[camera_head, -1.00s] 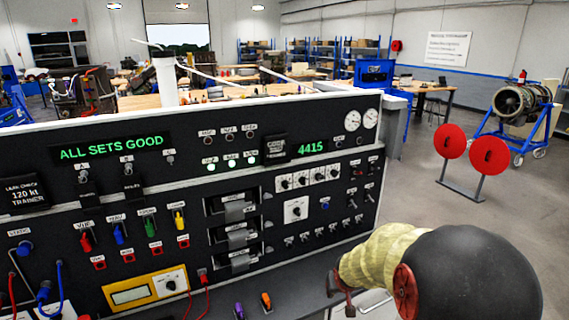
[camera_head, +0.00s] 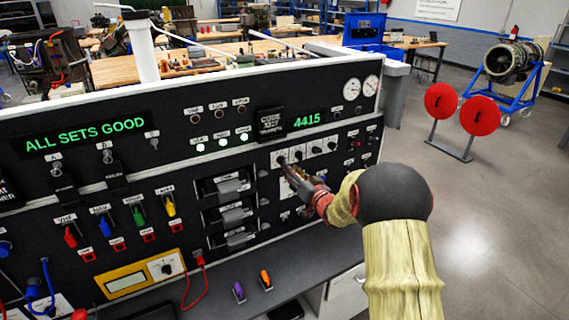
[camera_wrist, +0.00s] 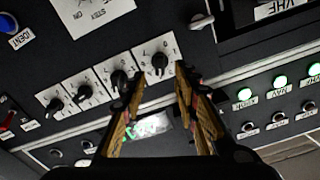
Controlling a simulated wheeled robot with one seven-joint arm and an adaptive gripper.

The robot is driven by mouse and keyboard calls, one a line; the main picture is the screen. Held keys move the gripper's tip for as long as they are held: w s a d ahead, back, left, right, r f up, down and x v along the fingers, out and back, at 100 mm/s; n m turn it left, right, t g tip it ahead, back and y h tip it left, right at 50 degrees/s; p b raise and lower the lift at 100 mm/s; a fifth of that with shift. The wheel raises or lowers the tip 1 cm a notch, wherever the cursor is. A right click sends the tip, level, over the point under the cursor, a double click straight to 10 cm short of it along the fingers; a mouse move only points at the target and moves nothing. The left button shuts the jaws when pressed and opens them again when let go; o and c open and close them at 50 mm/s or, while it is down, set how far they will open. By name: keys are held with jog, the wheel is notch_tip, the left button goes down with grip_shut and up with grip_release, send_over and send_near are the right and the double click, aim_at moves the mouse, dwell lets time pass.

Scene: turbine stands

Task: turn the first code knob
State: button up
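The first code knob (camera_head: 281,160) is the leftmost of a row of small black knobs on white plates, under the green code display (camera_head: 308,119) reading 4415. In the wrist view the row looks turned around, and the first knob (camera_wrist: 160,62) is its rightmost. My gripper (camera_head: 291,172) is in front of the left part of the row. In the wrist view my gripper (camera_wrist: 157,80) is open, with the first knob showing between its fingertips and the second knob (camera_wrist: 120,80) beside the left finger. I cannot tell whether a finger touches either knob.
Levers on dark modules (camera_head: 232,213) stick out left of my gripper. A shelf (camera_head: 300,273) with purple and orange pieces runs below the panel. A sign reads ALL SETS GOOD (camera_head: 86,134).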

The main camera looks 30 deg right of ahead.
jog(key=shift+w, duration=2.65)
jog(key=c, duration=0.3)
jog(key=c, duration=0.4)
grip_shut()
